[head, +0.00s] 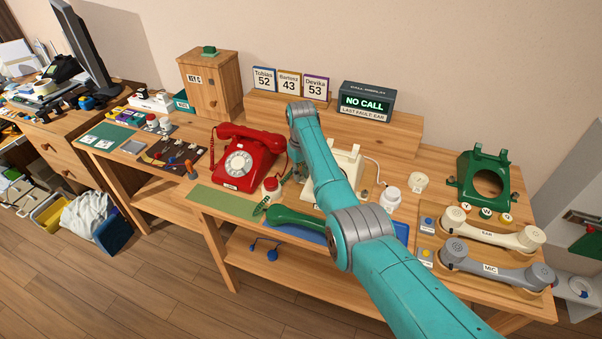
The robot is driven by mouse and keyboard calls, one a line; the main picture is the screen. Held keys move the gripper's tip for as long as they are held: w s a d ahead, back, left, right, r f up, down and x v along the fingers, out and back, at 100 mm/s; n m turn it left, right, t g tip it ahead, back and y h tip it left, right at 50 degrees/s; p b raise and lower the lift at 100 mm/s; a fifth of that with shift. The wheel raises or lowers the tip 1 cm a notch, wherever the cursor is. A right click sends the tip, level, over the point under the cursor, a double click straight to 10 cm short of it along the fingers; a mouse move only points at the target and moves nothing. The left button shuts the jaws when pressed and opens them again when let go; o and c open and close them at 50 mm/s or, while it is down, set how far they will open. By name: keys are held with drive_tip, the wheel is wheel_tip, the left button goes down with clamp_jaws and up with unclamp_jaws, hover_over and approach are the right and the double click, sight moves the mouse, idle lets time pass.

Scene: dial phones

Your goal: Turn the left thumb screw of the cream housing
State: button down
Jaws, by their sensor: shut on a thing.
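The cream housing (347,160) of a dial phone stands on the table in the middle of the head view. My teal arm crosses in front of it and hides much of it. My gripper (297,173) is low at the left side of the housing, small and partly hidden behind my wrist. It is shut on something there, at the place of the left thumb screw. The screw itself is too small and covered to make out, so its turn cannot be told.
A green handset (298,219) lies at the front edge.

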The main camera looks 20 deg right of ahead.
idle(0.3)
drive_tip(key=c, duration=1.3)
unclamp_jaws()
drive_tip(key=n, duration=1.2)
drive_tip(key=shift+n, duration=0.3)
wheel_tip(320, 180, up, 11)
drive_tip(key=shift+f, duration=0.1)
